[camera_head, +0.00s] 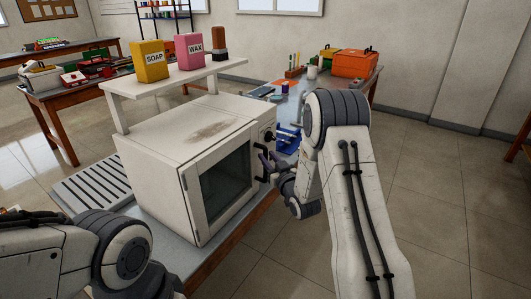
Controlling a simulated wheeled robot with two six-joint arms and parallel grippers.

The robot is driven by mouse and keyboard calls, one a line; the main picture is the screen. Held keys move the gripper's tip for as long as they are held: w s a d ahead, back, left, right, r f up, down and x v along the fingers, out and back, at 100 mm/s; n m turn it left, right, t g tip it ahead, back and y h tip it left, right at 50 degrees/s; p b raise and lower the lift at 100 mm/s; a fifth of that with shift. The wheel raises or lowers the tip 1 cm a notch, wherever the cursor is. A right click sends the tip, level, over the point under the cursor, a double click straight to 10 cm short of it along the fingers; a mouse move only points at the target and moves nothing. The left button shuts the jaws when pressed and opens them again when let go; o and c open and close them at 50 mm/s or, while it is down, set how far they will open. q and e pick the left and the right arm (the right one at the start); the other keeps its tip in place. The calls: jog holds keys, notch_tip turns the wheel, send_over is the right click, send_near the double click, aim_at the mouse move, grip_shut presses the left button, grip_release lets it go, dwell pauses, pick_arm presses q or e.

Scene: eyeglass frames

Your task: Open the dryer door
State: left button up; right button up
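The dryer (185,158) is a white box with a brown stain on top, standing on the workbench. Its door (222,186) has a dark glass window and looks shut. A black handle (262,164) stands at the right side of the door. My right gripper (268,163) is at the handle, its dark fingers close to it. I cannot tell whether they touch or grip it. My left arm comes in at the lower left, and its gripper is not in view.
A white shelf (172,80) behind the dryer holds a yellow soap box (150,61), a pink wax box (189,50) and a brown bottle (219,44). A slatted rack (95,190) lies left of the dryer. An orange toolbox (355,63) stands at the bench's far end. Open floor lies right.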

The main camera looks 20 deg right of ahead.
jog(key=shift+w+a, duration=0.1)
jog(key=shift+w, duration=1.15)
grip_shut()
dwell(0.5)
